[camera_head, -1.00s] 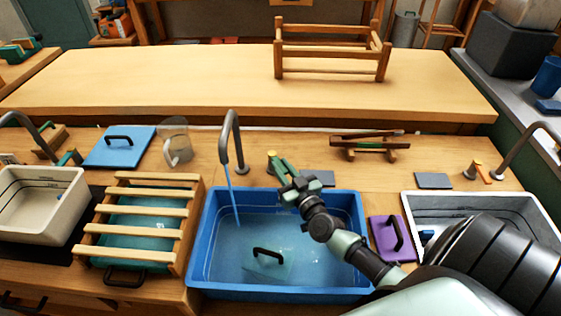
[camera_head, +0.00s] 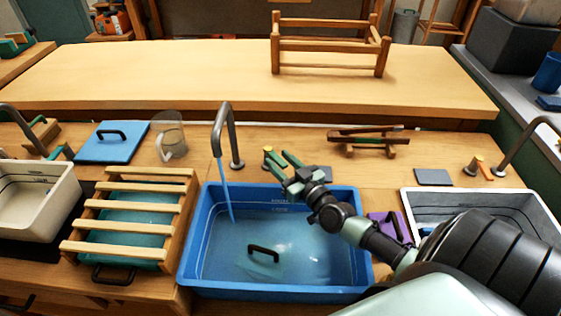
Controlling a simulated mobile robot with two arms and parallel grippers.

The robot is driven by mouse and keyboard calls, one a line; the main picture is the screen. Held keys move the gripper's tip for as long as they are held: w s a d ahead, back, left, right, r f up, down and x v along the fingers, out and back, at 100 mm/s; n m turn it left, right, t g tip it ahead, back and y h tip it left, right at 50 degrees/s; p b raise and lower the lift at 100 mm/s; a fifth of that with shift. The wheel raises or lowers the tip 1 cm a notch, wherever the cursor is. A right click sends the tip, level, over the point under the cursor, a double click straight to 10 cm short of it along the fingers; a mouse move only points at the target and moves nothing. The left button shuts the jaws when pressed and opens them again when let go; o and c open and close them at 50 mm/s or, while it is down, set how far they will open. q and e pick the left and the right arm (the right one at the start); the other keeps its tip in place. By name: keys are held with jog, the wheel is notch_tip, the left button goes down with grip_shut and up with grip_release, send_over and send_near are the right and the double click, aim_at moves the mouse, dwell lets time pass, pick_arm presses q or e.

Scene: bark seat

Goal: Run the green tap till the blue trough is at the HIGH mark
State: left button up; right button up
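The blue trough (camera_head: 277,291) stands in the middle front, with water (camera_head: 225,262) in it and level lines on its inner wall. Their lettering is too small to read surely. A curved grey tap spout (camera_head: 230,126) pours a thin stream into its left part. The green tap handle (camera_head: 273,160) with a yellow cap is behind the trough's back rim. My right gripper (camera_head: 296,176) is right at the handle, over the back rim. Whether its fingers touch or grip the handle I cannot tell. My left gripper is out of view.
A black handle (camera_head: 263,252) shows inside the trough. A slatted wooden rack (camera_head: 128,224) is to its left, a purple lid (camera_head: 383,222) to its right, partly behind my arm. A clear jug (camera_head: 171,136) and blue lid (camera_head: 112,142) lie behind the rack.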

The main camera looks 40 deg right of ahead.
jog(key=s, duration=0.7)
jog(key=shift+s, duration=0.4)
dwell(6.9)
